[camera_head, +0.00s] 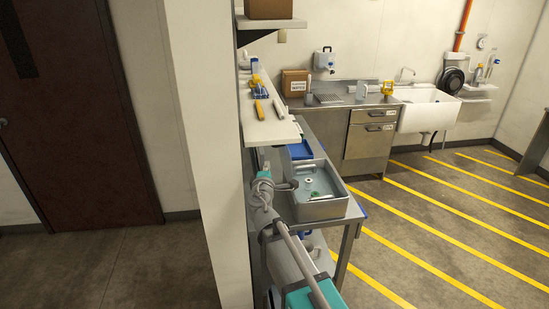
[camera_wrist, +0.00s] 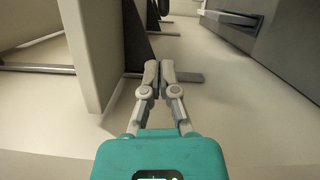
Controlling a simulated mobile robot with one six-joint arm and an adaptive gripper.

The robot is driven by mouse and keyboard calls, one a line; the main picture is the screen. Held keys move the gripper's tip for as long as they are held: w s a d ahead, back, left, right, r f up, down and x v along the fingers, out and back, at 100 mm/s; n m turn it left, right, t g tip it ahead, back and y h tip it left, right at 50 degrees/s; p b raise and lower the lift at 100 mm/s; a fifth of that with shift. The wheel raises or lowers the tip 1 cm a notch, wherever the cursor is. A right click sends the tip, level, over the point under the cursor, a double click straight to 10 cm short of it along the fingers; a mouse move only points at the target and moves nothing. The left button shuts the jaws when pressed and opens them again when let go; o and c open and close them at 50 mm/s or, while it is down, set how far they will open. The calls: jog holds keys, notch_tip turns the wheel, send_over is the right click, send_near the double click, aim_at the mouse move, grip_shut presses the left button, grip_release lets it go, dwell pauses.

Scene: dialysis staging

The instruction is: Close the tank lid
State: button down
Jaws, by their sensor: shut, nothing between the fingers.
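A rectangular metal basin (camera_head: 318,208) stands on the steel bench in the head view, with small white and green parts inside. I cannot tell whether it is the tank, and I cannot make out a lid for certain. My arm rises from the bottom of the head view to the left of the basin; its gripper is hard to make out there. In the wrist view my gripper (camera_wrist: 160,66) is shut and empty, its two grey fingertips together in front of a dark upright piece and a pale panel. No basin or lid is recognisable in the wrist view.
A pale shelf (camera_head: 272,132) with yellow and blue items juts over the bench's left side. A blue tray (camera_head: 300,150) lies behind the basin. A sink (camera_head: 428,112) and a round black object (camera_head: 452,80) are at the back. The yellow-striped floor on the right is clear.

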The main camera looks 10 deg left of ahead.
jog(key=w+d, duration=0.3)
jog(key=w, duration=0.8)
jog(key=shift+d+r+p, duration=0.2)
jog(key=shift+r+p, duration=0.2)
dwell(0.3)
